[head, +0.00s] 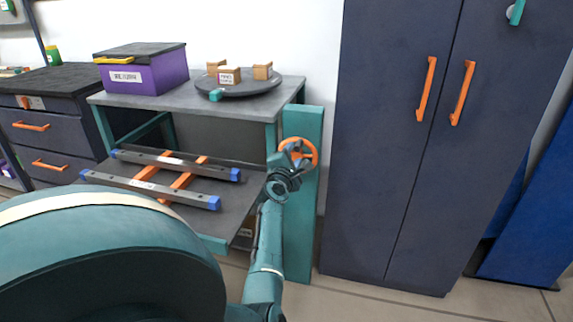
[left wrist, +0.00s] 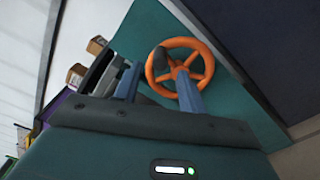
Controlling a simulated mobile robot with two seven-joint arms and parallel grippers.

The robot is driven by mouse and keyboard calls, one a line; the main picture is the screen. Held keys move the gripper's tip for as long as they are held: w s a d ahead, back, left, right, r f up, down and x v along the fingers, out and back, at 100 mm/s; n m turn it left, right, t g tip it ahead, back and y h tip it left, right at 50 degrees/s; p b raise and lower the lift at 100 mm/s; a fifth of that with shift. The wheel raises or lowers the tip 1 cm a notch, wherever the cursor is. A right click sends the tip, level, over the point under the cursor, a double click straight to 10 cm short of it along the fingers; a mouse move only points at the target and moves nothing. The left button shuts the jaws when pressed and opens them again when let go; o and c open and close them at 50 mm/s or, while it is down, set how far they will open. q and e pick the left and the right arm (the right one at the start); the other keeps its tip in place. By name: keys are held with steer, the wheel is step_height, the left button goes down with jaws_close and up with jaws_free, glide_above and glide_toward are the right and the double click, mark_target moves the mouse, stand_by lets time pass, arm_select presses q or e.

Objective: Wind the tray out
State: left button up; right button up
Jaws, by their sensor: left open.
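An orange spoked hand wheel (head: 313,150) is mounted on a teal post at the right end of the bench. It also shows in the left wrist view (left wrist: 204,62), with a dark knob (left wrist: 160,59) at its left rim. My left gripper (head: 293,160) is at the wheel, covering part of it. In the left wrist view its fingers (left wrist: 157,70) are apart, with the knob between them; I cannot tell whether they touch it. The grey tray (head: 222,208) lies below the bench top, bearing two blue-ended bars joined by orange strips. My right gripper is out of view.
A purple box (head: 152,76) and a dark round turntable (head: 250,88) with small wooden blocks stand on the bench top (head: 190,99). A dark cabinet (head: 395,150) with orange handles stands at the right. Drawers (head: 40,130) stand at the left.

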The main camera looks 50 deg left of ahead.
arm_select(q)
steer(key=p+v, duration=0.1)
steer(key=v, duration=0.7)
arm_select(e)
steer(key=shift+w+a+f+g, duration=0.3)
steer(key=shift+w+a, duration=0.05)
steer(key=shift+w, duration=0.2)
arm_select(q)
steer(key=shift+w, duration=0.1)
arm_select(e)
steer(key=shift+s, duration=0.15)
